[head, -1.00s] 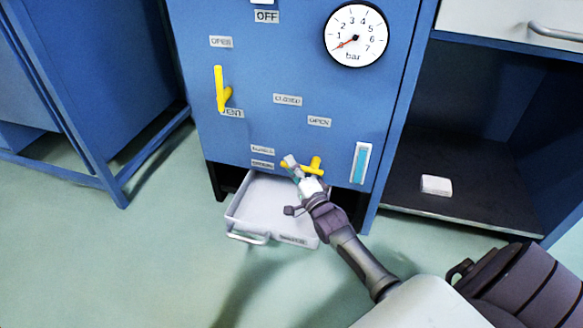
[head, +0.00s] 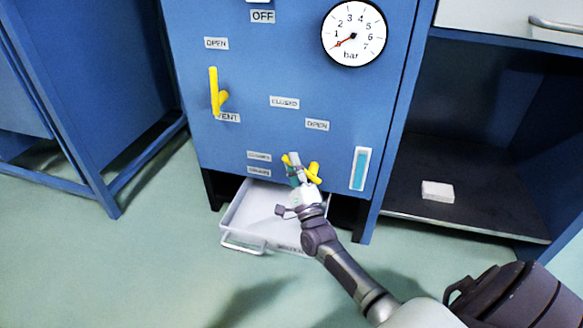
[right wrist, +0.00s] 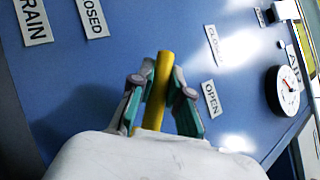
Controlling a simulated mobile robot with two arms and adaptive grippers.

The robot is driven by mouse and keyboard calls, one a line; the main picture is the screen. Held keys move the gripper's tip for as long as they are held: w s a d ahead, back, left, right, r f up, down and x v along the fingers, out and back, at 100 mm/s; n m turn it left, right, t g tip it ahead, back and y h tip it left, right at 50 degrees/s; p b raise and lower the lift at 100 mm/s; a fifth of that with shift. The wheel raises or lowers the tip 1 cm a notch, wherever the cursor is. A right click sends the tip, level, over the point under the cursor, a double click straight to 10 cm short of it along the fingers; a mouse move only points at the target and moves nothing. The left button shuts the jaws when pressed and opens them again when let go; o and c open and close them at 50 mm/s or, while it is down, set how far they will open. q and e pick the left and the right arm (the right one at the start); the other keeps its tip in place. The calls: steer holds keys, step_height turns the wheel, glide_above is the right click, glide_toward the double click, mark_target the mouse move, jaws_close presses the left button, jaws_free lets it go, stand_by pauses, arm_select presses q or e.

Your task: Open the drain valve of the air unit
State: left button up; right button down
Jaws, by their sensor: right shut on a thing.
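The drain valve's yellow handle (head: 314,171) is low on the front of the blue air unit (head: 262,75). My right gripper (head: 295,165) is at this handle and hides part of it. In the right wrist view the yellow bar (right wrist: 160,85) stands between the two green-padded fingers, which are shut on it. The visible end of the handle points left and a little up in the head view, toward the lower CLOSED label (head: 259,156). The OPEN label (head: 317,124) is above the valve. My left gripper is not in view.
The yellow vent handle (head: 214,90) points up. A grey tray (head: 245,215) sticks out below the valve. A sight glass (head: 360,169) is to the right. The gauge (head: 353,33) reads low. A white block (head: 437,191) lies on the dark shelf (head: 480,215).

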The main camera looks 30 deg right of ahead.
stand_by(0.3)
steer(key=c, duration=1.1)
jaws_free()
steer(key=shift+s+f, duration=0.15)
steer(key=shift+s, duration=0.1)
steer(key=v, duration=1.1)
steer(key=shift+s+a+f, duration=0.15)
steer(key=shift+s, duration=0.05)
